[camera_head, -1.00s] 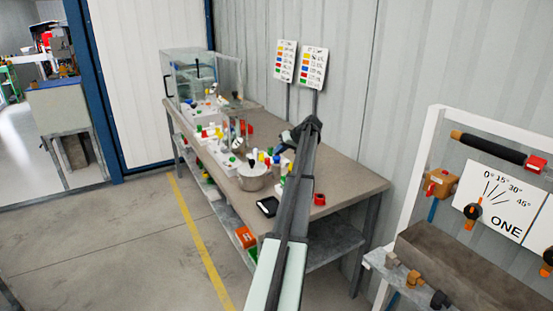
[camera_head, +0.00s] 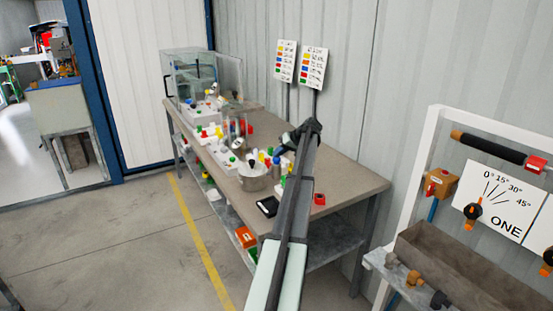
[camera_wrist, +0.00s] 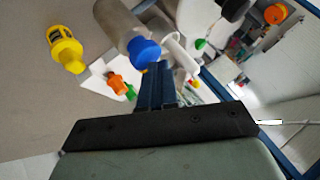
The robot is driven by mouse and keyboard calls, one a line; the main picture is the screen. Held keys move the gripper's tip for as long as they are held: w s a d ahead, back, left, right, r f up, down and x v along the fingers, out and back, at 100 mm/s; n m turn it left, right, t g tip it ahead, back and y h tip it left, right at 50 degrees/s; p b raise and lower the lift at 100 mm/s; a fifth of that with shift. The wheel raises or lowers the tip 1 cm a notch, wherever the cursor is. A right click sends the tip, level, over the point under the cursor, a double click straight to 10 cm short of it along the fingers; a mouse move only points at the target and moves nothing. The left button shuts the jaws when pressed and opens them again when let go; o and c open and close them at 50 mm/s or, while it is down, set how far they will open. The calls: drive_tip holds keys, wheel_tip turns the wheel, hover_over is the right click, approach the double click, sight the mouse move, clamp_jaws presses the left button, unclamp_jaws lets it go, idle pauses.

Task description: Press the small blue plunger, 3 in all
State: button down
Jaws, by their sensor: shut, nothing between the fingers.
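A blue-capped grey cylinder shows at the top middle of the wrist view. Its round blue end (camera_wrist: 145,52), which may be the small blue plunger, is just beyond my fingertips. My gripper (camera_wrist: 156,75) has its dark fingers together and empty. I cannot tell whether the fingertips touch the blue end. In the head view my gripper (camera_head: 284,149) hangs over the workbench (camera_head: 345,174), among coloured caps. A small blue part (camera_head: 276,161) shows below it there. My arm hides part of the bench.
A yellow bottle (camera_wrist: 66,52) and an orange part (camera_wrist: 118,85) are left of my fingers in the wrist view. On the bench are a metal pot (camera_head: 254,178), a black flat object (camera_head: 267,206) and a red button (camera_head: 319,199). The bench's right end is mostly clear.

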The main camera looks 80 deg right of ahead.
sight(279, 158)
drive_tip(key=shift+f, duration=0.55)
idle(0.4)
drive_tip(key=shift+r, duration=0.15)
idle(0.3)
drive_tip(key=shift+r, duration=1.3)
drive_tip(key=shift+r, duration=2.45)
idle(0.4)
wheel_tip(279, 158, up, 4)
drive_tip(key=shift+f, duration=0.1)
idle(0.3)
drive_tip(key=shift+f, duration=0.1)
